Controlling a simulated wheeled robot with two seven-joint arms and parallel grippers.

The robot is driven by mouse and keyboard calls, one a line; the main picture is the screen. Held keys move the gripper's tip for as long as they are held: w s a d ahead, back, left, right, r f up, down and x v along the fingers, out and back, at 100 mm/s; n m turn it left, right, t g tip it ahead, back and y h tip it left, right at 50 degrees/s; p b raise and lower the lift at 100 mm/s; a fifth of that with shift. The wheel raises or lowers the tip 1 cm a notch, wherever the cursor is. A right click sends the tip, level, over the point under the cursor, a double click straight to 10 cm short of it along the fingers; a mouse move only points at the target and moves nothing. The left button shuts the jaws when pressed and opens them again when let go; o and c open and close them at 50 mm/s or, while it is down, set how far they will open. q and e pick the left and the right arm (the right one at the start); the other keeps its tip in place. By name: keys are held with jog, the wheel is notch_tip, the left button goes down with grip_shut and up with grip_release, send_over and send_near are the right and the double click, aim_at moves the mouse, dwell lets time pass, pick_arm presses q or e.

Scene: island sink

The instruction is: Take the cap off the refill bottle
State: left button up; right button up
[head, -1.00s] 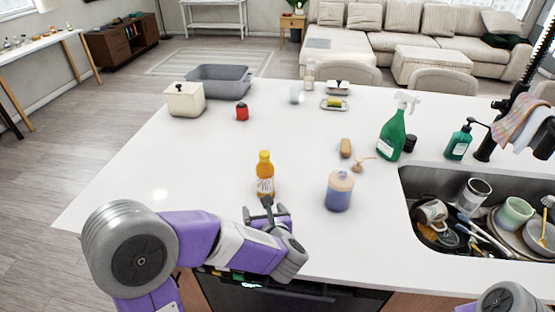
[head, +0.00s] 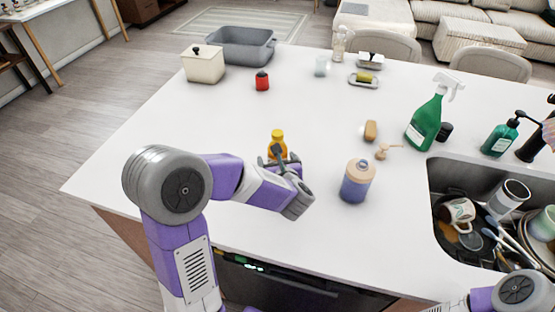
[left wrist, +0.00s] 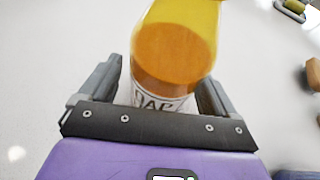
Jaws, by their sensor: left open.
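The refill bottle (head: 278,149) is orange with a yellow cap (head: 277,135) and stands upright on the white counter. In the left wrist view the bottle (left wrist: 170,62) shows a white label with part of the word "SOAP". My left gripper (head: 283,160) is open, with one finger on each side of the bottle. In the left wrist view the left gripper (left wrist: 158,85) has a small gap beside the bottle. The lower bottle is hidden behind my gripper in the head view. My right gripper is out of view; only part of my right arm shows.
The sink (head: 440,177) holds dishes. Counter left of the bottle is clear.

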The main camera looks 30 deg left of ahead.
aim_at(279, 137)
pick_arm(q)
jog(key=c, duration=1.2)
jog(key=shift+o, duration=0.2)
jog(key=shift+r, duration=0.15)
notch_tip(279, 137, up, 10)
jog(key=p, duration=0.3)
jog(key=o, duration=0.5)
jog(key=c, duration=0.9)
jog(key=shift+o, duration=0.2)
